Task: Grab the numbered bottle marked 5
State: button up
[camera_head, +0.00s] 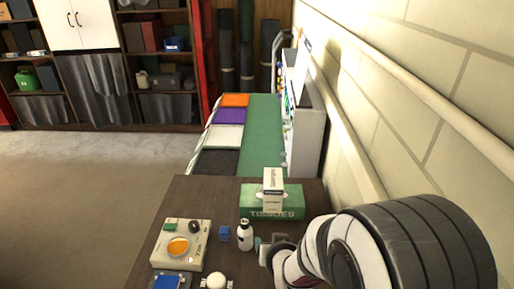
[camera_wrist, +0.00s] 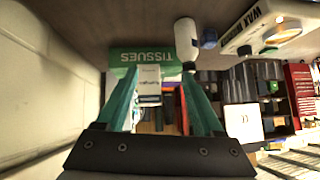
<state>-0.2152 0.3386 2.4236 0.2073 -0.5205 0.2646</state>
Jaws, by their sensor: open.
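A small white bottle (camera_head: 246,238) with a dark cap stands upright on the dark table. It also shows in the wrist view (camera_wrist: 186,40), where the scene is upside down. I cannot read a number on it. My gripper (camera_wrist: 160,80) has its two teal fingers apart, with nothing held between them. In the wrist view the bottle is just above the right fingertip, outside the gap. In the head view my arm comes in from the right, and its gripper is partly hidden just right of the bottle.
A green tissue box (camera_head: 257,205) with a white carton (camera_head: 273,181) on top stands behind the bottle. A round white item (camera_head: 216,281) is in front. The wall is close on the right.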

aim_at(246, 226)
jog(key=w+a+f+n+t, duration=0.1)
jog(key=a, duration=0.1)
jog(key=w+a+f+n+t+y, duration=0.2)
jog(key=w+a, duration=0.1)
jog(key=shift+a+t, duration=0.3)
jog(key=shift+a, duration=0.05)
jog(key=x, duration=0.7)
jog(key=shift+a+r, duration=0.1)
jog(key=shift+r, duration=0.05)
grip_shut()
dwell(0.5)
